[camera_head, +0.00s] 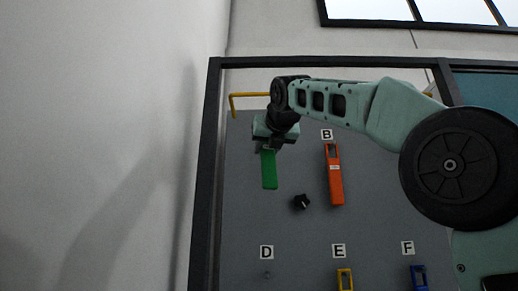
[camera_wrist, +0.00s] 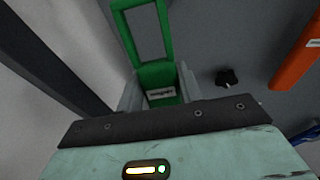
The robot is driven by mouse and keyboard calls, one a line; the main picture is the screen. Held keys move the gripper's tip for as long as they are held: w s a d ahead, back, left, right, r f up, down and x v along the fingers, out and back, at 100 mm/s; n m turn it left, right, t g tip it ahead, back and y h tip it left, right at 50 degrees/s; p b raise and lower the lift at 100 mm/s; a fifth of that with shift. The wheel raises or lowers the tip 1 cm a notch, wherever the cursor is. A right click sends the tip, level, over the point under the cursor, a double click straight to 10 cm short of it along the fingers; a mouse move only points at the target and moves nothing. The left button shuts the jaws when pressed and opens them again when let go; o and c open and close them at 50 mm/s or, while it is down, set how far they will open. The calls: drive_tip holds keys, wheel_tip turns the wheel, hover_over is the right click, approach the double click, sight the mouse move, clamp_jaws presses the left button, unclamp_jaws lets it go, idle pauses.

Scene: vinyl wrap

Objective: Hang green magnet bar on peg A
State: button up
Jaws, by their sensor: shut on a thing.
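The green magnet bar (camera_head: 269,170) is in my gripper (camera_head: 266,145), in front of the upper left of the grey board in the head view. It extends below the jaws there. In the wrist view, the bar's body (camera_wrist: 157,76) sits between the two fingers of my gripper (camera_wrist: 160,88), and its open rectangular loop points away from the palm. I cannot tell whether the bar touches the board. Peg A and its label do not show in either view; my arm covers part of the upper board.
An orange bar (camera_head: 335,180) hangs under label B, right of the green bar. A black knob (camera_head: 302,202) lies between them, lower down. Yellow (camera_head: 345,279) and blue (camera_head: 418,277) bars are below labels E and F. The spot under D (camera_head: 267,274) is bare. A dark frame post (camera_head: 207,170) stands left.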

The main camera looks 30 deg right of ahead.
drive_tip(key=w+d+p, duration=0.4)
drive_tip(key=w+p, duration=0.2)
drive_tip(key=p, duration=0.4)
drive_tip(key=shift+w+f+p, duration=0.15)
drive_tip(key=shift+w+p, duration=0.1)
drive_tip(key=shift+p, duration=0.15)
idle(0.5)
drive_tip(key=shift+w+d+p, duration=0.35)
drive_tip(key=shift+d+p, duration=0.05)
drive_tip(key=shift+p, duration=0.55)
drive_tip(key=shift+d, duration=0.1)
drive_tip(key=shift+w+d+f+p, duration=0.4)
drive_tip(key=shift+w+f+p, duration=0.3)
drive_tip(key=shift+p, duration=0.35)
drive_tip(key=shift+s, duration=0.1)
